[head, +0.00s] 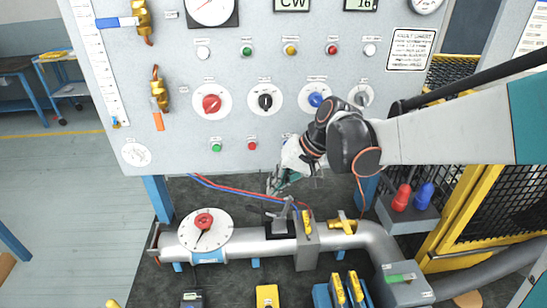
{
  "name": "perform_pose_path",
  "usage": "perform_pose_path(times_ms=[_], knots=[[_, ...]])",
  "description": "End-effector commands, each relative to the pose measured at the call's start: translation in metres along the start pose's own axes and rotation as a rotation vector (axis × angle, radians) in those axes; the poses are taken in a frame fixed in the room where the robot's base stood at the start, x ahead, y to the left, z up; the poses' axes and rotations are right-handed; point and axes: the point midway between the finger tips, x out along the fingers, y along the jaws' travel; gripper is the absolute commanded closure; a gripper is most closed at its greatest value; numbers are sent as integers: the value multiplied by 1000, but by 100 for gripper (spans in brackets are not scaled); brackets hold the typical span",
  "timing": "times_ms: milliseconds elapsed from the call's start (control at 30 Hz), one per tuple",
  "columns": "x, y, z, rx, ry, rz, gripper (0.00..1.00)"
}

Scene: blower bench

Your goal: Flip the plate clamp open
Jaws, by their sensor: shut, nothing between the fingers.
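A grey metal clamp (282,214) with a raised lever stands on a dark base at the pipe, just left of a grey upright plate housing (306,250). I take it to be the plate clamp; its exact position is hard to tell at this size. My gripper (272,187) reaches in from the right, in front of the panel's lower edge, and points down and left. Its fingers are shut and empty, just above the clamp lever in the picture. I cannot tell whether they touch it.
The control panel (180,130) rises behind. Red and blue hoses (225,187) run beneath it. Yellow-handled items (352,290) stand in front.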

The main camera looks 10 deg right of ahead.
Motion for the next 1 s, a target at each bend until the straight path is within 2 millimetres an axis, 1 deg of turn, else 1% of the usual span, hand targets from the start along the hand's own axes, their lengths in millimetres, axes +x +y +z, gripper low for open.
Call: perform_pose_path(times_ms=[33,200,300,400,567,900,1000], knots=[[14,1,0,-3,-1,0,100],[45,1,1,-2,-1,1,100],[59,1,0,-3,-1,1,100],[69,1,0,-2,0,2,100],[76,0,0,-1,1,2,100],[76,0,0,-1,0,3,100],[78,-3,1,-8,-2,27,100]])
